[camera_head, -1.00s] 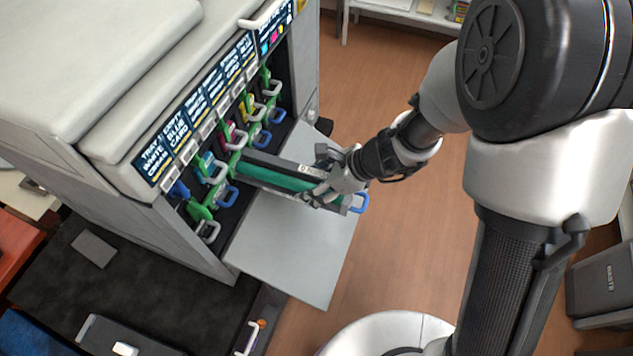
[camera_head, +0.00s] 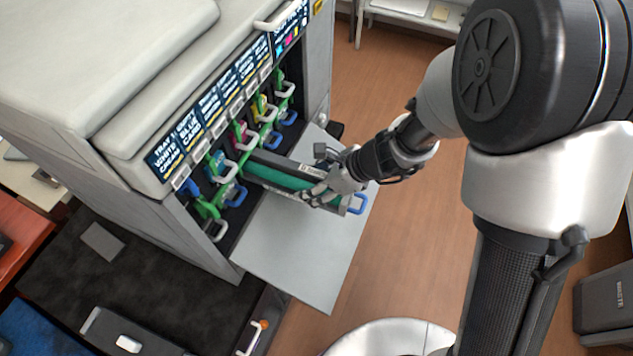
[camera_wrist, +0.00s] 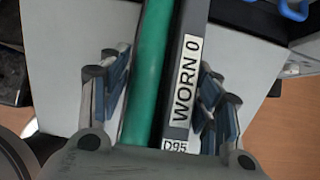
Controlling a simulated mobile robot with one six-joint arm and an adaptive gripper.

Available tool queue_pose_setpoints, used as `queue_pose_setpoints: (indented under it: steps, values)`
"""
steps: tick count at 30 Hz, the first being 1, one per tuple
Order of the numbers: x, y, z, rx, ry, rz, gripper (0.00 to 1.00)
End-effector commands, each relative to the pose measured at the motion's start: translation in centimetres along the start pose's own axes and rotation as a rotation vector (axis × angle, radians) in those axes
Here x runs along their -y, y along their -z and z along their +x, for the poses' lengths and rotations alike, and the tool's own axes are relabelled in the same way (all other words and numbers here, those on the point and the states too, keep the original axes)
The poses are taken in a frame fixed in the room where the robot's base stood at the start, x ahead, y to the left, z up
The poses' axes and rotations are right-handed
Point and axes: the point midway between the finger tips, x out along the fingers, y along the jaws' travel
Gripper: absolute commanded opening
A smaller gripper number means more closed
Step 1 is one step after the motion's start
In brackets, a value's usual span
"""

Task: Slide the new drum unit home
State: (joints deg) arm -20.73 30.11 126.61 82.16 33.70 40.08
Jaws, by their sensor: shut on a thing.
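A long drum unit (camera_head: 285,178) with a green roller and a dark grey body juts out of a slot in the printer (camera_head: 228,100), above the lowered front door. Its inner end is hidden in the slot; a blue handle (camera_head: 356,204) is at its outer end. In the wrist view its label (camera_wrist: 184,79) reads "WORN 0" and, below, "D95"; no "new" label shows. My gripper (camera_head: 318,188) is shut on the unit near its outer end. In the wrist view my fingers (camera_wrist: 165,78) lie on both sides of it.
The lowered grey door (camera_head: 300,255) lies under the unit. Several green levers and coloured handles (camera_head: 228,168) line the printer front beside the slot. A dark mat (camera_head: 95,275) lies at lower left. A dark waste bin (camera_head: 605,305) stands at right. Wooden floor is open behind my gripper.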

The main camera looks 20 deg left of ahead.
Motion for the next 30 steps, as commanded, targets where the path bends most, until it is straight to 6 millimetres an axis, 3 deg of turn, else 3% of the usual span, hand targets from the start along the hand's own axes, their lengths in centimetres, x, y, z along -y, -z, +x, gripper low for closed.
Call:
queue_pose_setpoints:
  steps: [30]
  values:
    - [0.0, -2.8, 2.0, 0.002, 0.001, -0.001, 0.06]
